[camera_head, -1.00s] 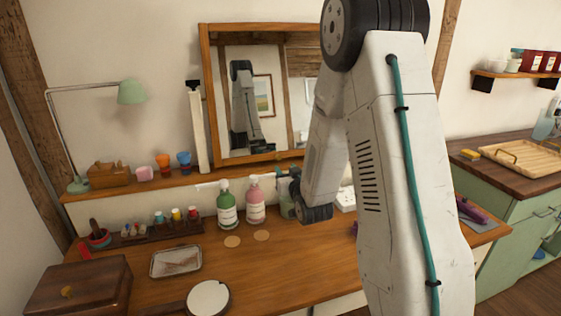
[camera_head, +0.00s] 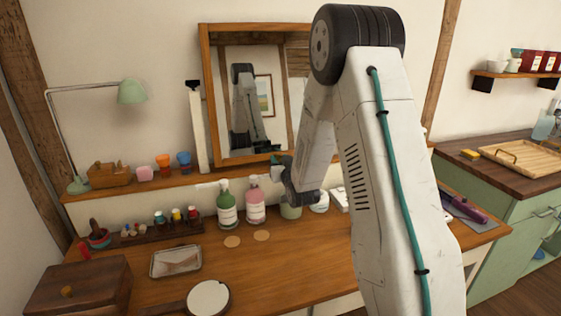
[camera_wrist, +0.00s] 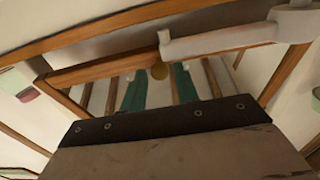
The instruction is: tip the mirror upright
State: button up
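The mirror (camera_head: 207,90) has a wooden frame and stands on the shelf against the back wall in the head view. Its right side is hidden by my arm, and its exact tilt is hard to judge. My gripper (camera_head: 279,160) is in front of the mirror's lower edge, mostly hidden behind its own wrist. I cannot tell whether it touches the frame. In the wrist view, two teal fingers (camera_wrist: 160,88) stand apart with nothing seen held between them.
A pale upright post (camera_head: 198,130) stands left of the mirror. The desk's middle front (camera_head: 275,265) is clear.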

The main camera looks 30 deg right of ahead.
grip_shut()
jog(key=shift+w+d+f, duration=0.15)
jog(key=shift+w+f, duration=0.1)
jog(key=shift+w, duration=0.2)
jog(key=shift+w+d+f, duration=0.1)
jog(key=shift+w+f, duration=0.1)
jog(key=shift+w, duration=0.25)
jog(key=shift+o, duration=1.9)
grip_release()
jog(key=v, duration=0.8)
